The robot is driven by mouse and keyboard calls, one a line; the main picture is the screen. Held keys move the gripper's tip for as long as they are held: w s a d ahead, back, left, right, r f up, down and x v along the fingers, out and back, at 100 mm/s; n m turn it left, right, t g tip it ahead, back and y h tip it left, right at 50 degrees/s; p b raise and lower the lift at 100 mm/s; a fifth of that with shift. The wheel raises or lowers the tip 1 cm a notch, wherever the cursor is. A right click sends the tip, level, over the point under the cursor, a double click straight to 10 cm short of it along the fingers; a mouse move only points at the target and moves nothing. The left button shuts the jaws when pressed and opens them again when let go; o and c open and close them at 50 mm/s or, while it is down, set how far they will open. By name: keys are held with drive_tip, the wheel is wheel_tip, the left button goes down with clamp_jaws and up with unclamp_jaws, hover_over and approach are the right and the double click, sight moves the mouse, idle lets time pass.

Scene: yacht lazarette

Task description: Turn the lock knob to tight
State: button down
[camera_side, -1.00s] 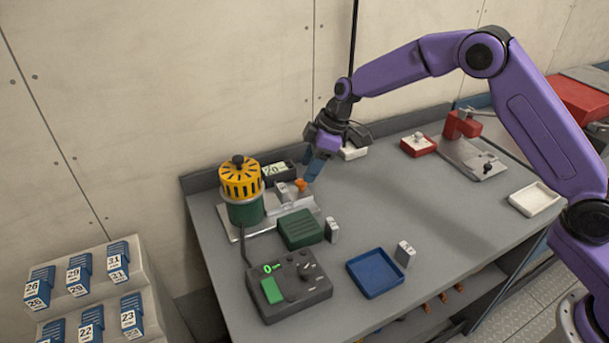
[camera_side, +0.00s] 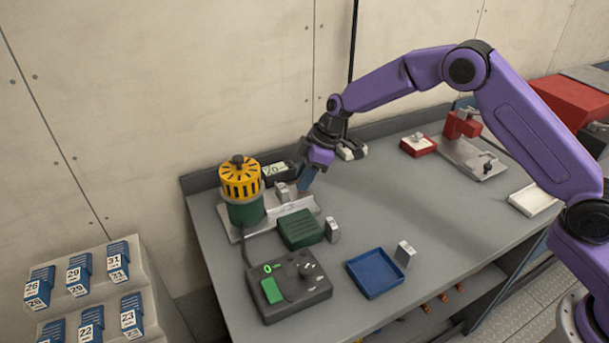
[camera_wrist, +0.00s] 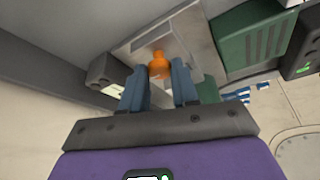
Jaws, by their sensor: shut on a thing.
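The orange lock knob (camera_wrist: 158,62) shows in the wrist view between the tips of my two blue fingers. It sits on the grey metal fixture plate (camera_side: 303,204) beside the green motor with the yellow slotted cap (camera_side: 241,187). My gripper (camera_side: 304,187) is tilted down over the plate in the side view, and it also shows in the wrist view (camera_wrist: 159,75). It is shut on the knob. In the side view my fingers hide the knob. I cannot read any tight mark.
A green block (camera_side: 300,229), a grey control box (camera_side: 288,287) and a blue tray (camera_side: 375,274) stand in front of the fixture. A black display box (camera_side: 278,174) is behind it. The bench's middle right is clear.

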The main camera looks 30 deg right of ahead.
drive_tip(key=m, duration=0.2)
drive_tip(key=m+t+h, duration=0.1)
drive_tip(key=m, duration=0.1)
drive_tip(key=shift+s+a, duration=0.15)
drive_tip(key=shift+s, duration=0.05)
drive_tip(key=m, duration=0.2)
drive_tip(key=m+t+h, duration=0.1)
drive_tip(key=m, duration=0.1)
drive_tip(key=shift+s+a+m+h, duration=0.1)
drive_tip(key=shift+a+m+h, duration=0.05)
drive_tip(key=shift+m+h, duration=0.2)
drive_tip(key=m+h, duration=0.1)
drive_tip(key=m, duration=0.4)
drive_tip(key=shift+a+t+h, duration=0.15)
drive_tip(key=shift+t+h, duration=0.15)
drive_tip(key=shift+h, duration=0.05)
drive_tip(key=m+h, duration=0.1)
drive_tip(key=m, duration=0.3)
drive_tip(key=shift+a, duration=0.1)
drive_tip(key=shift+m+h, duration=0.25)
drive_tip(key=shift+h, duration=0.05)
drive_tip(key=c, duration=0.9)
unclamp_jaws()
drive_tip(key=shift+o, duration=0.2)
